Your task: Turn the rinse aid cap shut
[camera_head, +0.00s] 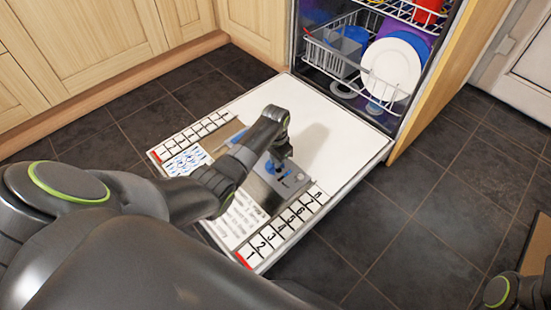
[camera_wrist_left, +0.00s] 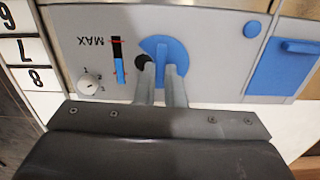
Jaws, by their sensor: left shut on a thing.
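The rinse aid cap (camera_wrist_left: 178,50) is a round blue disc with a raised upright grip bar, set in the grey dispenser panel (camera_wrist_left: 210,60). My left gripper (camera_wrist_left: 163,92) is shut on the cap's bar, one finger on each side. The fingers hide the lower part of the cap. A dark round opening shows at the cap's left edge. In the head view the dispenser (camera_head: 260,190) sits in the lowered dishwasher door (camera_head: 335,140), and my left gripper (camera_head: 283,150) reaches down over it. My right gripper is not in view; part of my right arm shows at the lower right.
Beside the cap are a MAX gauge (camera_wrist_left: 117,62), a small white dial (camera_wrist_left: 88,84), a blue button (camera_wrist_left: 252,29) and a blue lid (camera_wrist_left: 285,66). The rack (camera_head: 350,60) with plates (camera_head: 391,68) stands behind the door. Dark floor (camera_head: 425,220) lies clear at right.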

